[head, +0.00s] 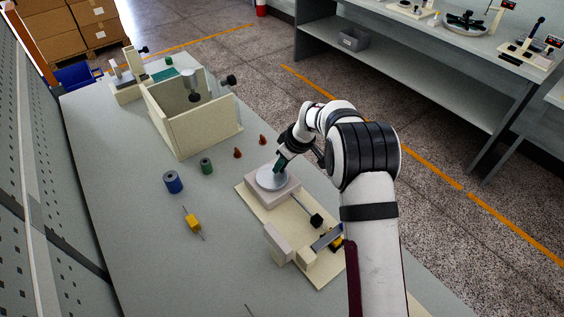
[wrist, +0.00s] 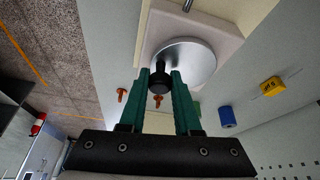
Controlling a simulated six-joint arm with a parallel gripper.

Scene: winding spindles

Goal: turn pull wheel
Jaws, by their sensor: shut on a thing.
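The pull wheel (head: 271,178) is a light grey metal disc on a pale block (head: 274,194) on a cream baseboard. In the wrist view the disc (wrist: 189,62) carries a black knob (wrist: 160,80) near its rim. My gripper (head: 280,165) is at the far side of the disc in the head view. In the wrist view its two green fingers (wrist: 161,84) are on both sides of the black knob and shut on it. The fingers hide part of the knob.
A cream open box (head: 197,137) is behind. A rod with a black end (head: 316,220) lies on the baseboard in front.

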